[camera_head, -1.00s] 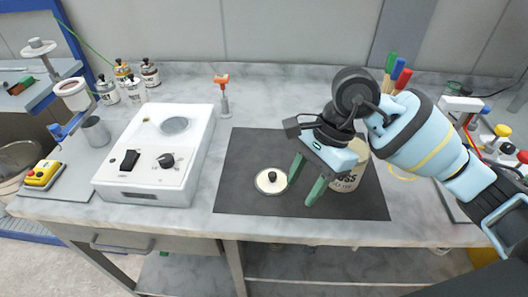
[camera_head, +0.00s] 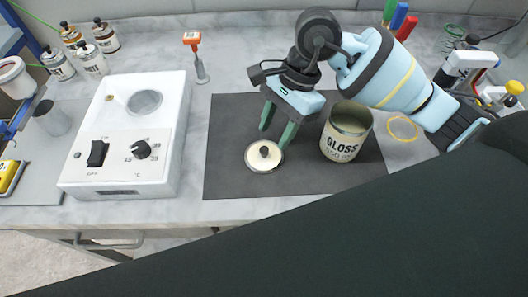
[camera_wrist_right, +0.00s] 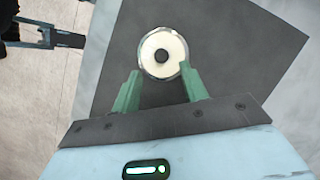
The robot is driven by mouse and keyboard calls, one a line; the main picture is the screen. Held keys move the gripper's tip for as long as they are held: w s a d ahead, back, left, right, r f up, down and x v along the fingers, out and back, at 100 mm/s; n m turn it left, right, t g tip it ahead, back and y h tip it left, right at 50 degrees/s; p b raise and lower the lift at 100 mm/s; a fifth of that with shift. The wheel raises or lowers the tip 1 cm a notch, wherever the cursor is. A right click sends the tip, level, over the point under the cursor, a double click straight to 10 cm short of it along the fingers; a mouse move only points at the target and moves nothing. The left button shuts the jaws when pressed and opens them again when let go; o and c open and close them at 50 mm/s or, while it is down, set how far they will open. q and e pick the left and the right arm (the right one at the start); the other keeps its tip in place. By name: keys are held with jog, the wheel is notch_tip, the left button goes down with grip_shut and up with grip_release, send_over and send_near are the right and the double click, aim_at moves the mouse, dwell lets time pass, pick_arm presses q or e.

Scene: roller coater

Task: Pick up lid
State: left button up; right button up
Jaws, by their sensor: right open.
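The lid (camera_head: 264,157) is a round pale disc with a dark knob, lying flat on the dark mat (camera_head: 225,175). It also shows in the right wrist view (camera_wrist_right: 150,66), just beyond and between my green fingertips. My right gripper (camera_head: 274,137) is open and empty, with its fingers slanting down close to the lid's far side; I cannot tell whether they touch it. The same fingers show in the right wrist view (camera_wrist_right: 160,70). My left gripper is not identifiable in either view.
An open can marked GLOSS (camera_head: 341,145) stands on the mat right of the lid. A white hotplate device (camera_head: 120,165) stands left. A small orange-topped tool (camera_head: 198,58) stands behind. Several bottles are at the back left. A large dark shape covers the lower right.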

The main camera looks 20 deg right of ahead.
aim_at(265, 149)
jog(key=shift+s+a+f, duration=0.1)
jog(key=shift+a+f, duration=0.15)
jog(key=shift+f, duration=0.1)
jog(key=p+x, duration=0.1)
jog(key=x, duration=0.2)
jog(key=shift+a+f, duration=0.1)
jog(key=shift+a, duration=0.15)
jog(key=shift+a+f, duration=0.15)
jog(key=shift+f, duration=0.3)
pick_arm(q)
jog(key=shift+w+r, duration=0.7)
pick_arm(e)
grip_shut()
pick_arm(q)
jog(key=shift+s, duration=0.1)
pick_arm(e)
jog(key=shift+r, duration=0.1)
